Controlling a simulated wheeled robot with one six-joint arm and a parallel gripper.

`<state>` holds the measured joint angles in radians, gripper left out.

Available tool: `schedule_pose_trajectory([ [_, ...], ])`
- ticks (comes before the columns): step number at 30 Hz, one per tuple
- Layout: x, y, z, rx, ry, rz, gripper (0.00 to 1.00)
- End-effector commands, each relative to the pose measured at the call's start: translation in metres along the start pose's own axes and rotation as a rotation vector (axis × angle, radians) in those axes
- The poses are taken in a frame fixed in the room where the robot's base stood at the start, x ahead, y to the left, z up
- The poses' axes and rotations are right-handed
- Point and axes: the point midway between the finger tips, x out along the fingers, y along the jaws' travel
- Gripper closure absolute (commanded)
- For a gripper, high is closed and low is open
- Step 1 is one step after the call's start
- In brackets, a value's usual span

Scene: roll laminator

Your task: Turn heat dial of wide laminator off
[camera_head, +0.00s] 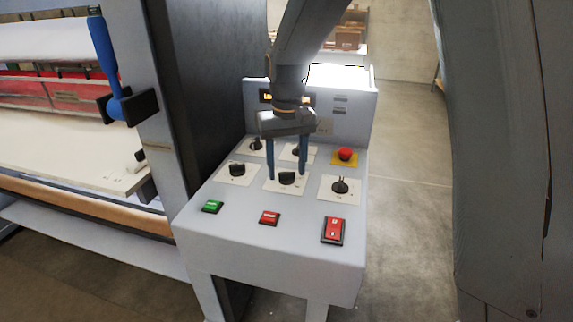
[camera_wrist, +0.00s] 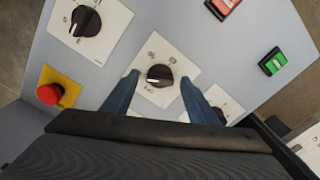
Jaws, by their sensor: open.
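The wide laminator's grey control panel (camera_head: 264,238) carries several black dials on white plates. My gripper (camera_head: 287,178) is open over the middle dial of the front row (camera_head: 287,179), one blue finger to each side. In the wrist view this middle dial (camera_wrist: 160,75) lies between the two open fingertips (camera_wrist: 160,85), with gaps on both sides; contact does not show. Which dial is the heat dial cannot be told, as the labels are too small to read. Another dial (camera_wrist: 86,21) shows at the upper left of the wrist view.
A red emergency button (camera_head: 345,154) stands at the panel's back right. A green button (camera_head: 212,207), a red button (camera_head: 269,218) and a red rocker switch (camera_head: 334,230) line the front. The laminator frame (camera_head: 165,100) with a blue lever (camera_head: 103,55) rises at left. Floor at right is clear.

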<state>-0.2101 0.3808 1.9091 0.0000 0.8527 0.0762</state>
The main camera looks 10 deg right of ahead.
Motion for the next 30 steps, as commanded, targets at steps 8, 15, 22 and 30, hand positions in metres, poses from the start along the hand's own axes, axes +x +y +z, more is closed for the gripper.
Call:
schedule_pose_trajectory([
  [8,0.0017,-0.0003,-0.0003,-0.001,0.001,0.0,0.47],
  [15,0.0015,-0.0004,-0.0003,-0.001,0.001,0.0,0.87],
  [22,0.0011,-0.0004,-0.0003,-0.015,0.001,0.0,0.88],
  [30,0.0002,-0.0005,-0.0007,-0.133,0.001,0.0,0.88],
])
